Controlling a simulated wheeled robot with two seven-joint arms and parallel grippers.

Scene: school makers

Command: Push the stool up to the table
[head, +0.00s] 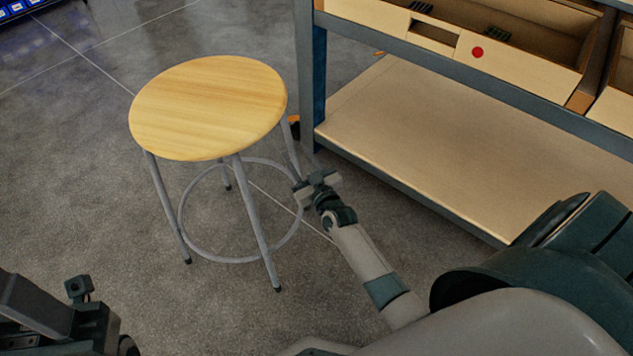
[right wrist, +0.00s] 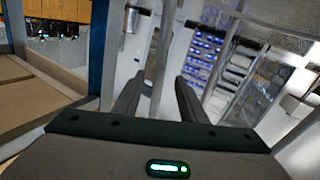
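The stool (head: 208,108) has a round light-wood seat, grey metal legs and a ring low down. It stands upright on the floor, left of the table (head: 312,85), which has a blue-grey frame and a low wooden shelf. My right gripper (head: 308,186) is beside the stool's right-hand legs, below seat height; I cannot tell whether it touches them. In the right wrist view its two fingers (right wrist: 158,100) are apart, with pale bars, likely stool legs, beyond them. My left gripper (head: 85,295) is partly in view at the lower left; its fingers are not clear.
Wooden bins (head: 520,65) sit in the table's upper part, one with a red dot. The low shelf (head: 450,150) is bare. An orange and black object (head: 294,126) shows behind the stool by the table leg. The grey floor (head: 70,180) left of the stool is clear.

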